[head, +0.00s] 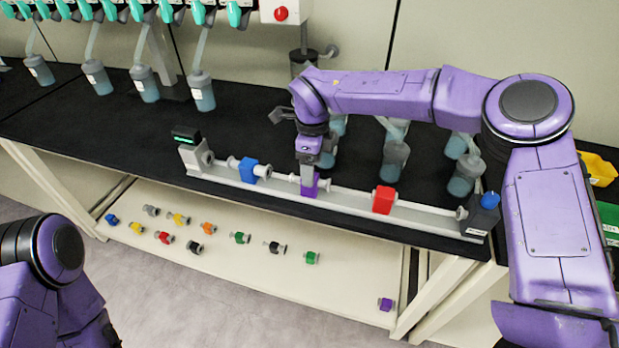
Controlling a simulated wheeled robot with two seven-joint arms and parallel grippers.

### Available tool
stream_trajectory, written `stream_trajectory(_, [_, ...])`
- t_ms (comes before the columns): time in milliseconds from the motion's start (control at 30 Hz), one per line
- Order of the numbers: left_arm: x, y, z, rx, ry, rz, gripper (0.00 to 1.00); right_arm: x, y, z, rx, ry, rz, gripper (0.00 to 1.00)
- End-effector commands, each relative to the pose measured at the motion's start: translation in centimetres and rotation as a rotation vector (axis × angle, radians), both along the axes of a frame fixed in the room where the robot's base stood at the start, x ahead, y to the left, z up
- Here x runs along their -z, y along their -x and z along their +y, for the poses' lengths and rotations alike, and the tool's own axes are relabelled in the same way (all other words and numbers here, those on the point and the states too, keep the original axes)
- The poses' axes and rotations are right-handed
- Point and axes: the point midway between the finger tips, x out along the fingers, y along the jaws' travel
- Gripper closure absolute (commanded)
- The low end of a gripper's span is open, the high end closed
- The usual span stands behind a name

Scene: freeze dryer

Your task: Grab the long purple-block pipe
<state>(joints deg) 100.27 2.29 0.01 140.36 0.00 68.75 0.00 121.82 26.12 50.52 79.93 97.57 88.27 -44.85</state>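A purple block (310,186) with a thin metal pipe through it sits in the long grey rail fixture (350,211) on the black bench, between a blue block (248,170) and a red block (383,200). My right gripper (309,168) points down directly over the purple block, with its fingers at or touching the block's top. The fingers are small and partly merge with the block, so I cannot tell if they grip it. A shorter purple-block piece (386,304) lies on the lower shelf. My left arm shows at bottom left; its gripper is out of view.
Several glass flasks hang at the back left, and others (396,160) stand behind the rail, partly hidden by my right arm. The lower shelf (220,285) holds several small coloured pipe pieces. A yellow bin (598,168) is at the right edge.

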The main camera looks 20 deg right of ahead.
Motion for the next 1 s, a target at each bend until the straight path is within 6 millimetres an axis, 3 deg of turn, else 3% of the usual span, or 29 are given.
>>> stream_trajectory(400, [-2.4,0.0,0.0,0.000,0.000,0.000,0.43,6.0,-0.9,-0.1,0.001,0.002,0.001,0.28])
stream_trajectory(667, [-2.3,0.0,0.0,0.000,0.000,0.000,0.43,6.8,-0.9,-0.2,0.002,0.001,-0.001,0.28])
stream_trajectory(867, [-2.3,0.0,0.0,0.000,0.000,0.000,0.43,6.7,-0.9,-0.2,0.002,0.001,-0.001,0.90])
stream_trajectory(1000, [-2.3,0.0,0.0,0.000,0.000,0.000,0.43,6.7,-0.9,-0.2,0.002,0.001,-0.002,0.91])
